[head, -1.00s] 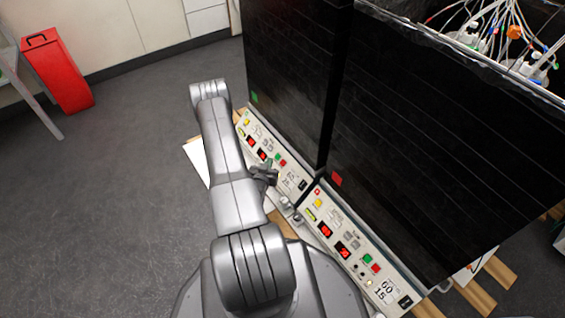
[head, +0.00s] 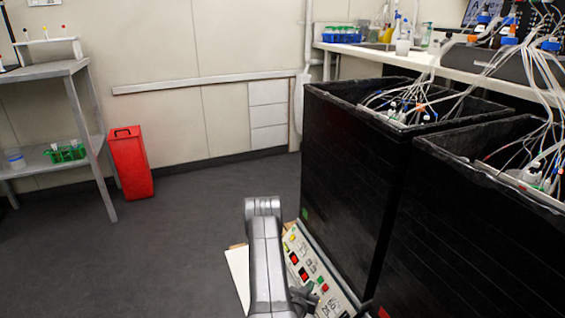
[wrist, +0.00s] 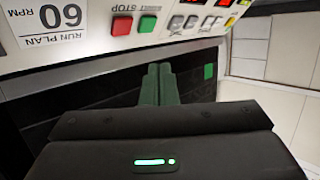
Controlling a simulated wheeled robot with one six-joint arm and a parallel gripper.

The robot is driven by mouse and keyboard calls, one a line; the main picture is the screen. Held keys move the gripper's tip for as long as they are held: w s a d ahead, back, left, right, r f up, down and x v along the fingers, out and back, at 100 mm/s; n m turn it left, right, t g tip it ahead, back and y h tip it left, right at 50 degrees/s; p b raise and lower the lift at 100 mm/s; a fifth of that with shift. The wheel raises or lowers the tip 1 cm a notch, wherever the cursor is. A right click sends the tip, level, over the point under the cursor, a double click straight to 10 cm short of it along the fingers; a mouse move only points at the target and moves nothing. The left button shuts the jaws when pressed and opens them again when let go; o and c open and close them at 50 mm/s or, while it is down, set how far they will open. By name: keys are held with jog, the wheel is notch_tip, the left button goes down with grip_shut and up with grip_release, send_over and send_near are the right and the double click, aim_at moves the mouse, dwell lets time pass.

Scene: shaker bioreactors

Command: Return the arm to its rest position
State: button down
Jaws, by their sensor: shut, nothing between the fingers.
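My arm shows at the bottom centre of the head view, its upper link rising beside the left shaker's control panel (head: 304,262). My gripper (head: 306,296) is a dark shape at the lower edge, partly cut off, in front of that panel. In the wrist view my gripper (wrist: 160,84) has its two fingers together, with nothing between them. The control panel (wrist: 160,22) lies just beyond the fingers, with a 60 RPM label, a red and a green button. I cannot tell the exact gap between fingers and panel.
Two black shaker bioreactors, the left (head: 352,170) and right (head: 455,235), stand close on the right with tubing on top. A red bin (head: 131,165) and a metal shelf (head: 50,72) stand at the left. The grey floor (head: 185,245) left of the arm is clear.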

jog(key=a+r, duration=0.1)
jog(key=s+a+r+p, duration=0.1)
jog(key=r, duration=0.1)
jog(key=shift+a, duration=0.25)
jog(key=shift+f, duration=0.15)
